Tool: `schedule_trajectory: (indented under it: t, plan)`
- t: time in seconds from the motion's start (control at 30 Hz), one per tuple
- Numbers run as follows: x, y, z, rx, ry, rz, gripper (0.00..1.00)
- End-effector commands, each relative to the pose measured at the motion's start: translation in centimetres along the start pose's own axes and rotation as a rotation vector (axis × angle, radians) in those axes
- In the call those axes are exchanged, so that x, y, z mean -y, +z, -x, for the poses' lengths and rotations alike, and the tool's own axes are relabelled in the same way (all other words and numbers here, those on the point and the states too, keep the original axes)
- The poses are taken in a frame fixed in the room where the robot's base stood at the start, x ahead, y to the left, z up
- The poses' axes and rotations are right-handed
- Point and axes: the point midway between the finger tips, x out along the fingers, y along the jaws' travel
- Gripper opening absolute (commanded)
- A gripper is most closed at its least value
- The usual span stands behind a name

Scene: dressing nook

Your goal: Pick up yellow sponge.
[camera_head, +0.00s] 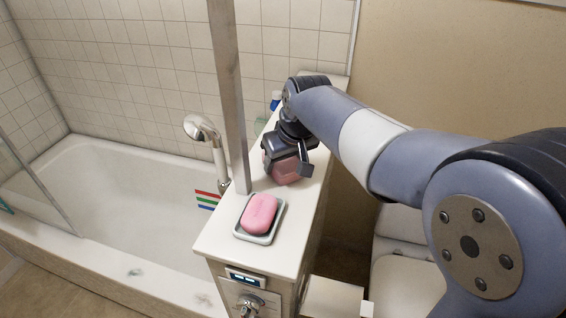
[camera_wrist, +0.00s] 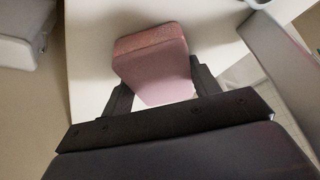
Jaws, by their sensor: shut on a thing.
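My gripper (camera_head: 286,166) is over the far half of the narrow white ledge, pointing down. It is shut on a pink, block-shaped thing (camera_head: 285,171) with a reddish face. In the wrist view the same block (camera_wrist: 155,62) sits between the two dark fingers (camera_wrist: 162,88), one on each side. I cannot tell whether the block touches the ledge or is just above it. I see no yellow sponge in either view; the held block looks pink.
A pink soap (camera_head: 260,213) lies in a grey dish (camera_head: 258,239) at the near end of the ledge (camera_head: 213,240). A metal post (camera_head: 230,100) stands by the ledge's left edge. A bathtub (camera_head: 120,185) and shower head (camera_head: 197,127) are left. Small bottles (camera_head: 275,99) stand behind my gripper.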

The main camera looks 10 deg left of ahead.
Motion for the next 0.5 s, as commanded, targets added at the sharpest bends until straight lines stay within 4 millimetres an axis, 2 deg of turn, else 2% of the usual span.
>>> schedule_trajectory:
  t: [0.23,0.5]
  plan:
    - [0.0,-0.7,1.5,-0.005,0.001,0.001,0.34]
    - [0.0,-2.8,6.6,-0.004,0.001,0.0,0.34]
